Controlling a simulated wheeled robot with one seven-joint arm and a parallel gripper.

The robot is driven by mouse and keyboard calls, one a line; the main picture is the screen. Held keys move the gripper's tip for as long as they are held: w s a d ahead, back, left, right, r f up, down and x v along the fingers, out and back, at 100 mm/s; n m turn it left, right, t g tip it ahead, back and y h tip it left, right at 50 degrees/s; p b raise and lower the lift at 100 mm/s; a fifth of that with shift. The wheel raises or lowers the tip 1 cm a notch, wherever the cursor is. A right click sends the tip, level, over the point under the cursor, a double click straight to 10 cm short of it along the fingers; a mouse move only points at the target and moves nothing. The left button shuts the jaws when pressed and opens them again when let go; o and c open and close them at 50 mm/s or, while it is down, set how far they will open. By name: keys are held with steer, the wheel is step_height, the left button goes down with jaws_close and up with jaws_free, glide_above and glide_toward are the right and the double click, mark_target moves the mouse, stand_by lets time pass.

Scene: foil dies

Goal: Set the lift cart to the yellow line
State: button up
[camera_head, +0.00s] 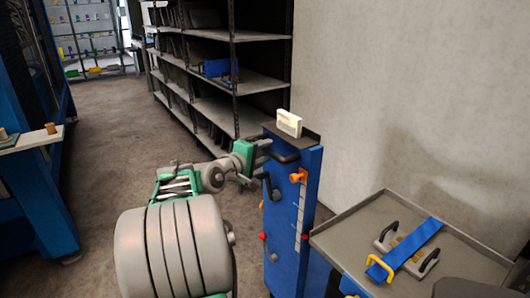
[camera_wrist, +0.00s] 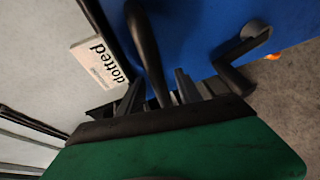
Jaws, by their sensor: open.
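The lift cart's blue mast (camera_head: 307,200) stands right of my arm, with a pale scale strip (camera_head: 302,215) and an orange pointer (camera_head: 298,177) near the strip's top. I cannot make out a yellow line on the strip. A black bar handle (camera_head: 284,156) juts from the mast's upper part. My gripper (camera_head: 262,150) is open at this handle. In the wrist view the black bar (camera_wrist: 148,50) runs down between the two fingers (camera_wrist: 158,92); contact is not clear. A bent black lever (camera_wrist: 238,60) shows to the right. The cart's grey tray (camera_head: 345,238) is at the lower right.
A die with black handles, a blue strap (camera_head: 412,243) and a yellow handle (camera_head: 380,268) lie on the tray. Shelves (camera_head: 215,80) stand behind. Open floor (camera_head: 105,130) lies left.

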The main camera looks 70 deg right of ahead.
steer(key=v, duration=0.7)
steer(key=shift+a, duration=0.2)
steer(key=shift+r, duration=0.1)
